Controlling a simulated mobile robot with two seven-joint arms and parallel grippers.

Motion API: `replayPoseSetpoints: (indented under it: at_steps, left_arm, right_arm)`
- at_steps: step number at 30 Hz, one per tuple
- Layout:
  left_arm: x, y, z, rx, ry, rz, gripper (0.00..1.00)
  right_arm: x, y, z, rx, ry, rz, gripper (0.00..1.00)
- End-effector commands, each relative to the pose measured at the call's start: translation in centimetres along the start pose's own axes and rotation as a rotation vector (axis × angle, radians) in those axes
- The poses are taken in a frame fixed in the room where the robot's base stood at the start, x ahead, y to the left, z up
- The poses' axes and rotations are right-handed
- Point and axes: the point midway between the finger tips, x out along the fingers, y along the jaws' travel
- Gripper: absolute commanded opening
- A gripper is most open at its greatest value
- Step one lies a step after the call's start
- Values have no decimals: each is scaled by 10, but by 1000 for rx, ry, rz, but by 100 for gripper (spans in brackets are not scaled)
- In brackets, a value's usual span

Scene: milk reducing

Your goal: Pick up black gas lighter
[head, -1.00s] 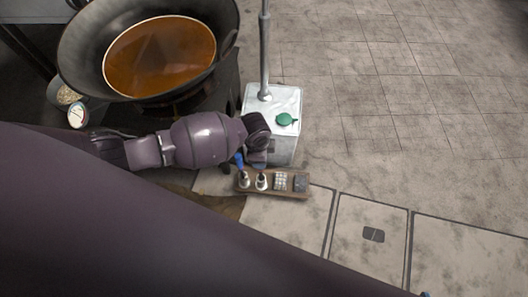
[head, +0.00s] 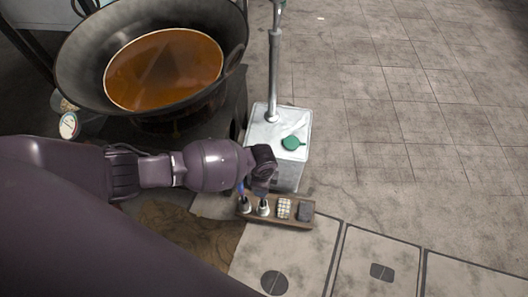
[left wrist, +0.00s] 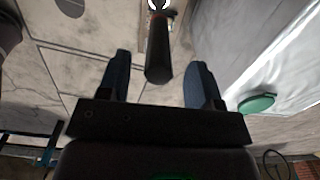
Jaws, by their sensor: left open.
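The black gas lighter (left wrist: 158,50) appears in the left wrist view as a dark, elongated body between the fingers, with a pale round part at its far end. My left gripper (left wrist: 158,72) is open, with one blue-grey finger on each side of it and visible gaps between. In the head view my left gripper (head: 254,189) is over the left end of a small wooden tray (head: 284,223), above two pale holders. There the lighter is too small and too covered to make out surely. My right gripper is not in view.
A white box-like container (head: 289,165) with a green cap (head: 292,143) and a metal pole stands just behind the tray. A checked block (head: 284,208) and a dark block (head: 305,211) sit on the tray. A large wok (head: 90,62) of orange liquid is at back left. Floor at right is clear.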

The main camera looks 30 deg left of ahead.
Motion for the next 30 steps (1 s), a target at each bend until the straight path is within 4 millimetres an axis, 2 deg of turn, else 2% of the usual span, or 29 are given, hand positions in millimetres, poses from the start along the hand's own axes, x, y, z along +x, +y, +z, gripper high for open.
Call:
replayPoseSetpoints:
  at_steps: [1, 4, 15, 25, 26, 30]
  left_arm:
    - [16, 7, 2, 1, -4, 13, 59]
    - [26, 5, 1, 0, -2, 10, 59]
    - [28, 1, 0, 0, 0, 0, 59]
    - [28, 1, 0, 0, 0, 1, 8]
    - [28, 1, 0, 0, 0, 1, 5]
    - [28, 1, 0, 0, 0, 1, 5]
  right_arm:
    - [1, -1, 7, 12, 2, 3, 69]
    - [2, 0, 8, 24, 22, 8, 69]
    - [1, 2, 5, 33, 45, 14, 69]
    - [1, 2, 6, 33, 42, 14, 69]
    - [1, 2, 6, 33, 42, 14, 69]
    - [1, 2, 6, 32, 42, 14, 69]
